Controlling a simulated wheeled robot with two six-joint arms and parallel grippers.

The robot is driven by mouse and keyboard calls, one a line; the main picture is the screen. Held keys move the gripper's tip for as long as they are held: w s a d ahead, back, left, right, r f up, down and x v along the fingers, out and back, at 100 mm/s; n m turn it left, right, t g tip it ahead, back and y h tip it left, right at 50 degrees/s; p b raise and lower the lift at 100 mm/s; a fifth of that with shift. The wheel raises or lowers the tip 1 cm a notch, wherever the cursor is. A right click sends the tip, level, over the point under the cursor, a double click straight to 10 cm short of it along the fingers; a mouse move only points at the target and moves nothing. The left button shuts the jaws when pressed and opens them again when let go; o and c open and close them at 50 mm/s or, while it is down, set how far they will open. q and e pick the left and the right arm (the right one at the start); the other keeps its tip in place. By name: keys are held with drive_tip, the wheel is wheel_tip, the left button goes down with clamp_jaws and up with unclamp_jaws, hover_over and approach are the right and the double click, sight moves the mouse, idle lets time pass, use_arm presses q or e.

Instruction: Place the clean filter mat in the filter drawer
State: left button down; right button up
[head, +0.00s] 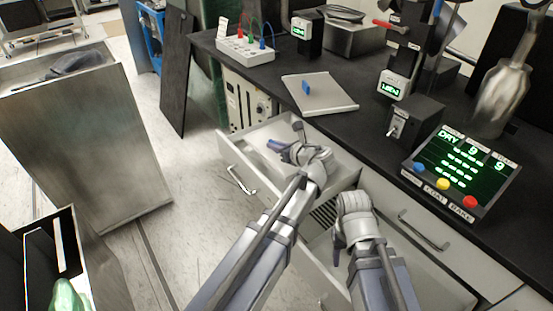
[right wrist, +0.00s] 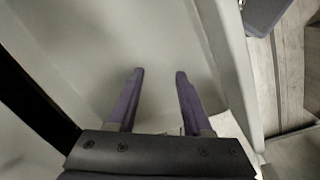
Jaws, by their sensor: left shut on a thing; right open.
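An open white drawer (head: 337,158) juts out below the black bench. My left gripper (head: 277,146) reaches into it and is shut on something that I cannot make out. My right arm hangs lower, over a second open drawer (head: 445,288) with a dark slotted grille (head: 325,214). In the right wrist view my right gripper (right wrist: 160,76) is open and empty, its fingers pointing over a plain pale surface (right wrist: 150,35) beside a pale wall. The filter mat is not clearly seen, and I cannot tell which drawer is the filter drawer.
On the bench lie a flat pale plate (head: 325,95) with a blue tab, a box with coloured plugs (head: 246,48), a small switch box (head: 414,122) and a lit control panel (head: 462,172). A metal cabinet (head: 85,140) stands at left. Floor between is clear.

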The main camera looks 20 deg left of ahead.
sight(276, 156)
use_arm(q)
wheel_tip(276, 156, down, 5)
drive_tip(key=b, duration=0.4)
drive_tip(key=shift+r, duration=0.2)
use_arm(e)
wheel_tip(276, 156, down, 5)
drive_tip(key=shift+r, duration=0.15)
use_arm(q)
drive_tip(key=shift+w+f, duration=0.1)
drive_tip(key=shift+w, duration=0.1)
use_arm(e)
drive_tip(key=shift+w, duration=0.1)
use_arm(q)
drive_tip(key=shift+d, duration=0.1)
drive_tip(key=c, duration=0.9)
unclamp_jaws()
